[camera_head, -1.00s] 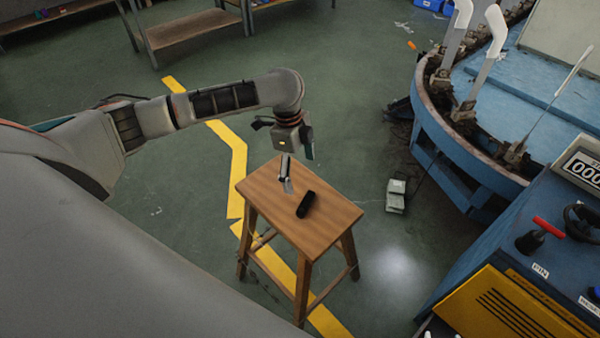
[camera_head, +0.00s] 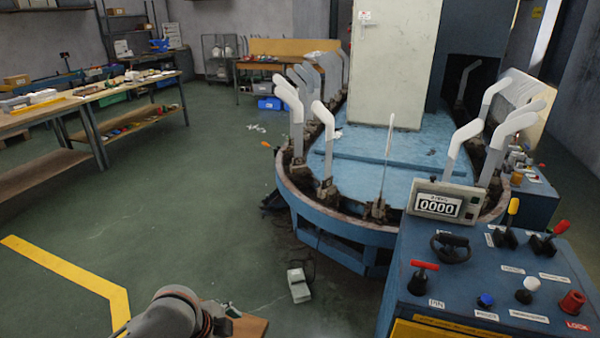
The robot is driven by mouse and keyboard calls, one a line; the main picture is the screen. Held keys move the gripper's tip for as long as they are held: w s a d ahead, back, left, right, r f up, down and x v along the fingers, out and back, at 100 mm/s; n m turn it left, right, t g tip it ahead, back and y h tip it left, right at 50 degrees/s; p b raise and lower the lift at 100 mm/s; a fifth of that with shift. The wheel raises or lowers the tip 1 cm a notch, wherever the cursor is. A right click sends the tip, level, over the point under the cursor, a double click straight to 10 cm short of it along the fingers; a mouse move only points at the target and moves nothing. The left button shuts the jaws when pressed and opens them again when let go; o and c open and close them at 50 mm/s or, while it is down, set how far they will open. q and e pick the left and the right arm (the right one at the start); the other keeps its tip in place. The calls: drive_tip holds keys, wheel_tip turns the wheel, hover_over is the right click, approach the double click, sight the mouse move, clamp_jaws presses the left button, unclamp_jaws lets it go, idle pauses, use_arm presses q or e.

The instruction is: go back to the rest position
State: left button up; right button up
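Part of my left arm (camera_head: 168,316) shows at the bottom edge of the head view. Its gripper is below the picture and hidden. A corner of the wooden stool (camera_head: 250,326) shows just to the right of that arm. The rest of the stool and whatever lies on it are out of view. My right arm and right gripper are not in view.
The blue boarding machine (camera_head: 345,250) with several white sock forms (camera_head: 323,120) fills the middle and right. Its control panel (camera_head: 490,290) with levers stands at the lower right. A workbench (camera_head: 90,95) runs along the left.

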use_arm(q)
drive_tip(key=s+a+r+n+t+y, duration=0.2)
drive_tip(key=s+a+n+y, duration=0.25)
drive_tip(key=s+a, duration=0.45)
drive_tip(key=s+a+r+n+t+y, duration=0.1)
drive_tip(key=s+a+r+n+y, duration=0.15)
drive_tip(key=s+a+n, duration=0.65)
drive_tip(key=w+d+f+t+h, duration=0.4)
drive_tip(key=d+f+h, duration=0.2)
drive_tip(key=d+f, duration=0.6)
wheel_tip(320, 180, down, 3)
drive_tip(key=shift+w+d+m, duration=0.15)
drive_tip(key=shift+d+m, duration=0.2)
